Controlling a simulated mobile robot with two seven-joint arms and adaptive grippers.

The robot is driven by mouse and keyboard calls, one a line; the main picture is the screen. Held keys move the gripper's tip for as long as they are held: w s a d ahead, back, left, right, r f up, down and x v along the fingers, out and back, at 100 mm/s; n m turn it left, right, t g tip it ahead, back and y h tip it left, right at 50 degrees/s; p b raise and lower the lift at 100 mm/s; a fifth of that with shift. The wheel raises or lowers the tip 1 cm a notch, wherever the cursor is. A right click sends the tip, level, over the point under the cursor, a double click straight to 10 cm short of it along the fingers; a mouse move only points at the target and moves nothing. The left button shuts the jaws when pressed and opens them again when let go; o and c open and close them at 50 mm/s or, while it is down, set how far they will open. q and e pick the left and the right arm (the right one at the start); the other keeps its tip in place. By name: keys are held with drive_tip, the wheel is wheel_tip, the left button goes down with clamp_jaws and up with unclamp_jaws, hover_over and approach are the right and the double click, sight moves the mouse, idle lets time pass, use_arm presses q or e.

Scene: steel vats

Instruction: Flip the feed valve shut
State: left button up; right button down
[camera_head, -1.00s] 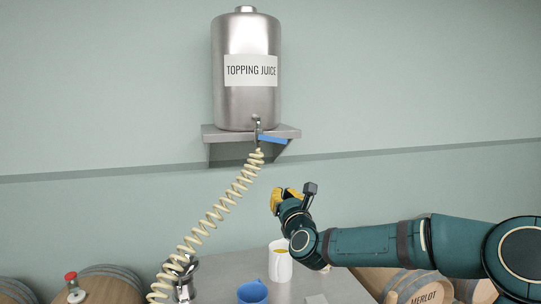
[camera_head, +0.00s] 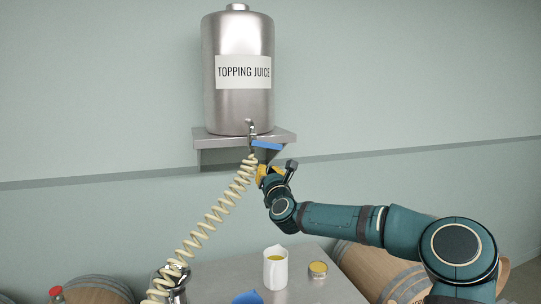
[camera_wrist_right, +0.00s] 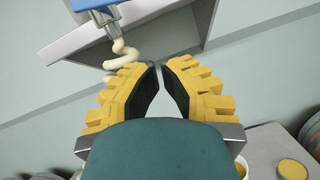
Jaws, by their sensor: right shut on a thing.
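The feed valve is a small metal tap (camera_head: 251,128) at the foot of the steel topping juice tank (camera_head: 238,88). Its flat blue handle (camera_head: 267,145) sticks out sideways to the right, just under the shelf's front edge. A cream coiled hose (camera_head: 219,212) hangs from the tap. My right gripper (camera_head: 262,172), with yellow fingers, is below the handle and close to the hose's top. The blue handle (camera_wrist_right: 88,4) is at the top edge there, apart from the fingers. My left gripper is out of view.
The tank stands on a wall shelf (camera_head: 204,142). Below, a table (camera_head: 318,290) holds a white jug (camera_head: 275,272), a yellow-topped pot (camera_head: 318,271), a blue object (camera_head: 247,297) and a metal vessel (camera_head: 177,277). The air right of the shelf is free.

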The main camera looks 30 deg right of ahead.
sight(266, 145)
drive_tip(key=r, duration=0.2)
drive_tip(key=d+r+p, duration=0.1)
drive_tip(key=r, duration=0.1)
drive_tip(key=shift+w, duration=0.1)
drive_tip(key=n+b, duration=0.2)
drive_tip(key=d+r+n+y+b, duration=0.1)
drive_tip(key=b, duration=0.1)
drive_tip(key=shift+r+n, duration=0.15)
drive_tip(key=shift+n, duration=0.25)
idle(0.4)
drive_tip(key=shift+b, duration=0.35)
